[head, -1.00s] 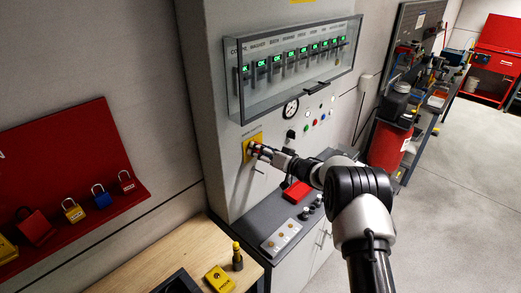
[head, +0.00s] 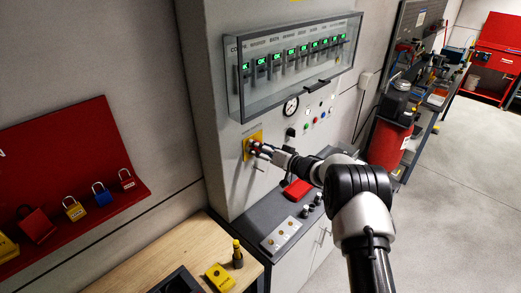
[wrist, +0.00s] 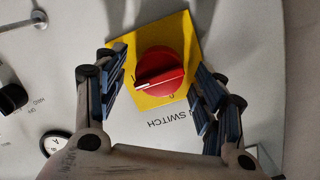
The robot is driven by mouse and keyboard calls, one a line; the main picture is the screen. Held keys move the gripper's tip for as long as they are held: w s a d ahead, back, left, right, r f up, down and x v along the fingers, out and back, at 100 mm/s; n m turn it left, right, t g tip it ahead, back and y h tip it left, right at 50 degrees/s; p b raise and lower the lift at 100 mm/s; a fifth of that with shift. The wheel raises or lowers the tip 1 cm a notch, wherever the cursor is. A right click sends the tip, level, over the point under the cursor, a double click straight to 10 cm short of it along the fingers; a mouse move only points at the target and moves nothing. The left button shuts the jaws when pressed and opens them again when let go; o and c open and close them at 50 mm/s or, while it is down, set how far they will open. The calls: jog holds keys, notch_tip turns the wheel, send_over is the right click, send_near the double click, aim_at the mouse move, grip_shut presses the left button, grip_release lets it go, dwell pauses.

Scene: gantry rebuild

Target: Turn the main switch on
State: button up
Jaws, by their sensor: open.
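The main switch is a round red knob (wrist: 160,72) on a yellow square plate (wrist: 186,32) on the grey cabinet face. In the wrist view its grip bar lies nearly level, with a white mark at its left end. Part of the lettering "SWITCH" shows below it. My gripper (wrist: 160,90) is open, with one finger on each side of the knob and gaps visible between fingers and knob. In the head view my gripper (head: 256,149) is at the yellow plate (head: 246,142), hiding most of the knob.
Above is a clear-covered row of breakers (head: 295,58) with green displays. A gauge (head: 291,106) and small buttons (head: 314,120) are to the right. A red block (head: 297,190) lies on the ledge below. Padlocks hang on a red board (head: 60,180) at left.

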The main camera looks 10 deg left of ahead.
jog(key=v, duration=1.2)
